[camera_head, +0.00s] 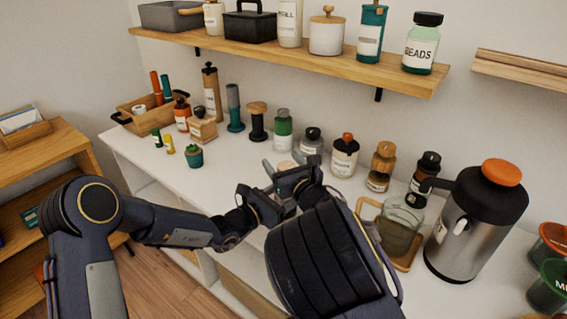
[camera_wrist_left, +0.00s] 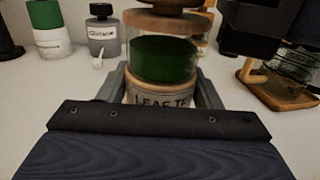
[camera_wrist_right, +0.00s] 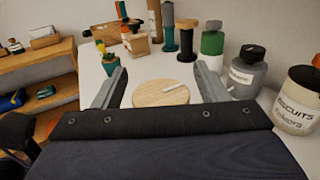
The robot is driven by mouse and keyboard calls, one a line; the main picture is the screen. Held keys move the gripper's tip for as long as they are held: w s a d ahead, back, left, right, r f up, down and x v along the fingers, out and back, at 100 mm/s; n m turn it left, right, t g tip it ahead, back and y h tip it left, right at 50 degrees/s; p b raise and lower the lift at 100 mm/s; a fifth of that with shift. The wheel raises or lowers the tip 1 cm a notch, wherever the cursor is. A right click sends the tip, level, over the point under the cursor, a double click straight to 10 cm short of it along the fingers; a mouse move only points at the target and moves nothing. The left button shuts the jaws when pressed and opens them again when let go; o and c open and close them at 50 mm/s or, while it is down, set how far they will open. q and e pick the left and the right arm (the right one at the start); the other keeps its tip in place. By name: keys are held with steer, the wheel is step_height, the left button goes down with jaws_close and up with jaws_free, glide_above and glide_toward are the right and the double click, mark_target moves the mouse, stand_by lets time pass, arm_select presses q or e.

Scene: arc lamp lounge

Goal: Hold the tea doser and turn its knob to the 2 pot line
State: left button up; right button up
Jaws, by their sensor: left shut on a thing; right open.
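The tea doser (camera_wrist_left: 163,60) stands upright in the left wrist view, a clear body with dark green contents, wooden bands and a partly hidden label reading "LEAF TE". My left gripper (camera_wrist_left: 160,90) is shut on its lower part, one finger on each side. In the right wrist view a round pale wooden top with a whitish mark, apparently the doser's knob (camera_wrist_right: 158,95), lies between the spread fingers of my open right gripper (camera_wrist_right: 161,75). I cannot tell whether they touch it. In the head view the grippers hide most of the doser. I cannot read any pot line.
Several jars and bottles line the back of the white counter, including a "BISCUITS" jar (camera_wrist_right: 297,103) and a grey jar (camera_wrist_right: 243,72). A glass jug (camera_head: 400,228) and a steel flask (camera_head: 468,235) stand to the right.

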steer(key=v, duration=1.2)
arm_select(q)
steer(key=o, duration=1.3)
